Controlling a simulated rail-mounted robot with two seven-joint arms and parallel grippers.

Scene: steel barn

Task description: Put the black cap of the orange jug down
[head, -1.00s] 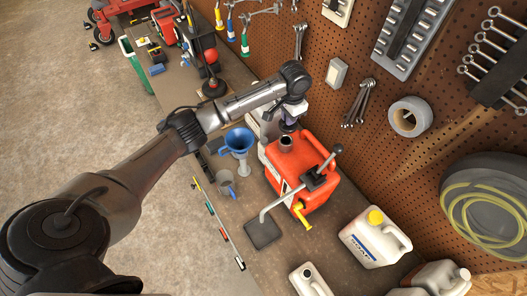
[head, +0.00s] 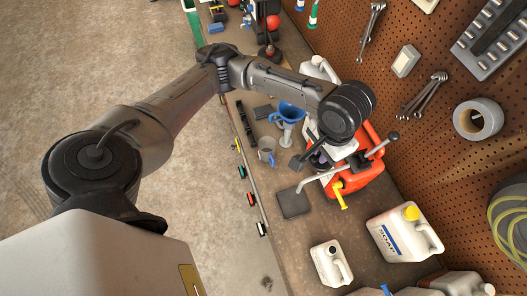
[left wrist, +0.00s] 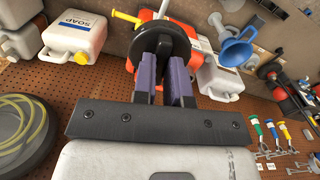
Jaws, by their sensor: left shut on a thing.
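The orange jug (head: 368,172) stands on the bench in the head view, partly hidden behind my left arm and gripper. Its yellow spout (head: 340,195) points to the front. My left gripper (head: 316,160) is in front of the jug's left side. In the left wrist view its purple fingers (left wrist: 163,82) are shut on the black cap (left wrist: 165,33), a round disc seen face on. The orange jug (left wrist: 205,45) shows behind the cap there. The head view does not show the cap clearly. My right gripper is not in view.
A metal rod with a black foot plate (head: 294,203) stands beside the jug. A blue funnel (head: 289,112) and a grey cup (head: 267,148) are left of it. White soap jug (head: 404,234) and another white bottle (head: 331,264) stand nearer. Bare bench (head: 290,240) lies in front of the plate.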

